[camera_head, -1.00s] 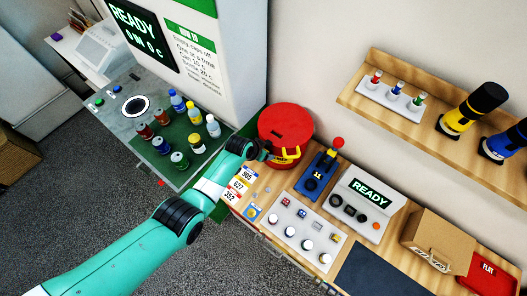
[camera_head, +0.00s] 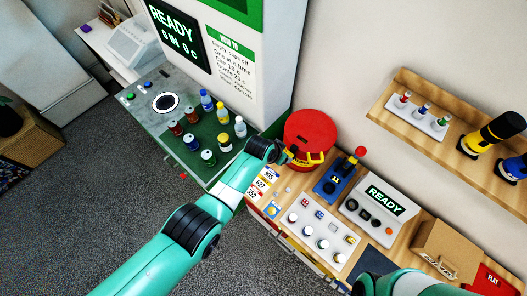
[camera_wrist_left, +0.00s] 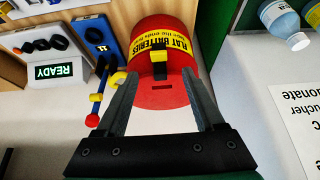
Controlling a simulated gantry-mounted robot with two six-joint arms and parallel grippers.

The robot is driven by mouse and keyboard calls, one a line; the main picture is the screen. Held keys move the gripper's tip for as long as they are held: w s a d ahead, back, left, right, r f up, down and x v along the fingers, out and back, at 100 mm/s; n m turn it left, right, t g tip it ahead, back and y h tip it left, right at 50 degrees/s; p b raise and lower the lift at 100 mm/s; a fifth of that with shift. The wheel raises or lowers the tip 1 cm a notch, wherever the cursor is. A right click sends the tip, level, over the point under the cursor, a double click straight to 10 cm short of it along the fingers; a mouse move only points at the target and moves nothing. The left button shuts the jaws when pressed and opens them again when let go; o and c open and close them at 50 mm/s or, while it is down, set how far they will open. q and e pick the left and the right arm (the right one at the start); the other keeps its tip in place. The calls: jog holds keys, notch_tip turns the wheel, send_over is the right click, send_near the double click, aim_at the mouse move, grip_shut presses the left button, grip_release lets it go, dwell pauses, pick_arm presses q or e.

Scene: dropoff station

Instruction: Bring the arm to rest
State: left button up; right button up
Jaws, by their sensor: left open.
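My left arm reaches in from the lower left in the head view, and its gripper (camera_head: 284,155) is beside the red bin (camera_head: 310,128). In the left wrist view the two fingers (camera_wrist_left: 159,76) are spread apart in front of the red bin (camera_wrist_left: 162,98), whose yellow label reads "FLAT BATTERIES". A small yellow and black piece (camera_wrist_left: 159,62) shows between the fingers, against the bin; I cannot tell that it is touched. Part of my right arm (camera_head: 405,284) shows at the bottom right of the head view; its gripper is out of frame.
Several bottles (camera_head: 205,100) stand on the green and grey counter (camera_head: 150,97) left of the bin. A blue device with a red-knobbed lever (camera_head: 333,180), a READY console (camera_head: 377,208), a white panel (camera_head: 318,232) and a cardboard box (camera_head: 443,247) line the bench. A shelf (camera_head: 400,128) hangs above.

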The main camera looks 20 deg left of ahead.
pick_arm(q)
jog(key=shift+d+r, duration=0.1)
jog(key=shift+r, duration=0.05)
dwell(0.4)
jog(key=w+a+r+t, duration=0.25)
jog(key=w+r, duration=0.25)
jog(key=r, duration=0.4)
jog(key=w+a+r+t, duration=0.2)
jog(key=w+r+t, duration=0.15)
jog(key=r, duration=0.65)
jog(key=s+a+r+n+t, duration=0.1)
jog(key=a+r+t, duration=0.15)
jog(key=r, duration=0.85)
jog(key=a+r+n+t, duration=0.1)
jog(key=r+t, duration=0.3)
jog(key=r, duration=0.7)
jog(key=s+a+r+n+t, duration=0.1)
jog(key=s+a+r+t, duration=0.2)
jog(key=s+r+t, duration=0.6)
jog(key=s+r, duration=1.5)
jog(key=shift+s+a+r+n+y, duration=0.15)
jog(key=shift+s+r+n+y, duration=0.15)
jog(key=shift+s+r, duration=0.1)
